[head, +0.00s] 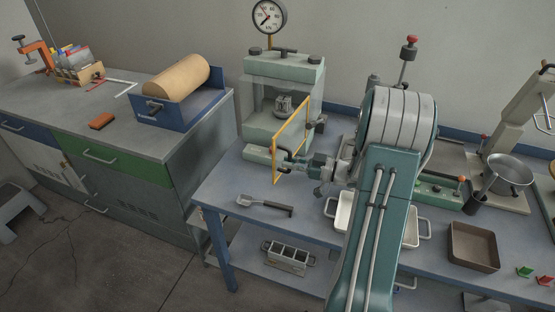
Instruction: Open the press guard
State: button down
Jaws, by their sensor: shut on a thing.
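The press (283,67) is a pale green frame with a round gauge on top, standing at the back of the blue bench. Its guard (293,123) is a yellow-edged panel at the press front. The guard stands upright and angled outward from the front, so the press opening shows to its left. My gripper (286,161) is at the guard's lower part, shut on it. The exact grip spot is small and partly hidden by the fingers.
A white tray (343,215) is partly behind my arm. A brown tray (473,246) and a metal bowl (510,170) stand to the right. A cabinet (125,150) with a paper roll (177,77) is at left.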

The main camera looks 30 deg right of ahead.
jog(key=shift+v, duration=1)
jog(key=shift+d, duration=0.1)
jog(key=shift+r, duration=0.1)
jog(key=c, duration=0.7)
grip_release()
jog(key=shift+w, duration=0.1)
jog(key=v, duration=1.2)
jog(key=shift+d, duration=0.1)
